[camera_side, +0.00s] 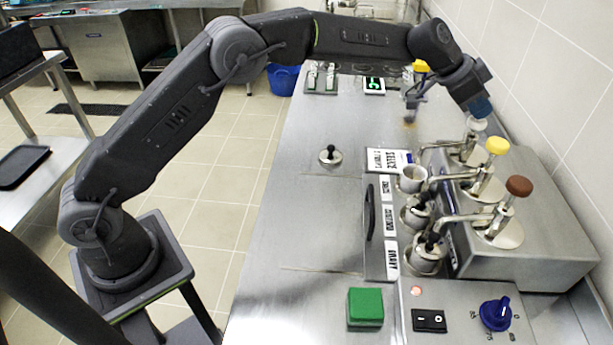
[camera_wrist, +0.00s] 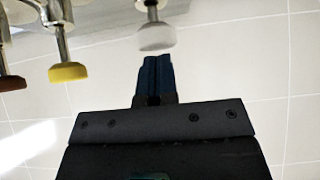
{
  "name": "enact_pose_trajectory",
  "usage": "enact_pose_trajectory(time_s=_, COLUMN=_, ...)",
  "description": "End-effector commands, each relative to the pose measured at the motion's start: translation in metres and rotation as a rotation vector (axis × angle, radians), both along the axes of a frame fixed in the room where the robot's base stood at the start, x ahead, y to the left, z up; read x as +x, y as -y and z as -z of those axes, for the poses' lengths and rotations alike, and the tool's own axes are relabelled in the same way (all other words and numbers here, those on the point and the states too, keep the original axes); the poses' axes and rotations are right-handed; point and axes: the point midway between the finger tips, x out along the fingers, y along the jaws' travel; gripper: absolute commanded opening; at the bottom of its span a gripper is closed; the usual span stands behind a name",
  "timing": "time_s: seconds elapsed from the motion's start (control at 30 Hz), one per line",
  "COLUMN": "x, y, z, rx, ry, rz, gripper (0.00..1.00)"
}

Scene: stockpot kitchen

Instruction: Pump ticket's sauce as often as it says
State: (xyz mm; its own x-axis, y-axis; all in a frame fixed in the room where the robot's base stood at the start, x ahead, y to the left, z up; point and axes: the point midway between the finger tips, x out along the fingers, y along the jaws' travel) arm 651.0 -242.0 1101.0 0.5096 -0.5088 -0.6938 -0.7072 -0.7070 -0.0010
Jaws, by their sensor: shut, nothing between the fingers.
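Three sauce pumps stand in a steel housing at the right, with a white knob (camera_side: 477,124), a yellow knob (camera_side: 497,146) and a brown knob (camera_side: 519,186). My gripper (camera_side: 481,106) is shut and empty, pointing down close above the white knob; I cannot tell whether it touches. In the wrist view the fingertips (camera_wrist: 155,60) are just by the white knob (camera_wrist: 156,38), with the yellow knob (camera_wrist: 68,72) and brown knob (camera_wrist: 10,83) to the left. The ticket (camera_side: 389,161) lies on the counter, headed "SAUCE"; its smaller line is too small to read surely.
A pale cup (camera_side: 412,179) sits near the far pump's spout. Label cards (camera_side: 390,220) stand beside the pumps. A green block (camera_side: 365,307), black switch (camera_side: 429,320) and blue dial (camera_side: 495,314) are in front. A black-knobbed lid (camera_side: 330,156) lies left; the tiled wall is close right.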

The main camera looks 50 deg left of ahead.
Motion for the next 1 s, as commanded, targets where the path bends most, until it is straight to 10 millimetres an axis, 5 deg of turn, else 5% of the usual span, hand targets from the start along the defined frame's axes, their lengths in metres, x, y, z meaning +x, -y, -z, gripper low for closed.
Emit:
enact_pose_trajectory(time_s=0.5, x=-0.001, y=0.0, z=0.015, rx=0.003, ry=-0.01, rz=0.004, gripper=0.0)
enact_pose_trajectory(time_s=1.0, x=0.0, y=0.0, z=-0.016, rx=0.002, ry=-0.006, rz=0.003, gripper=0.0)
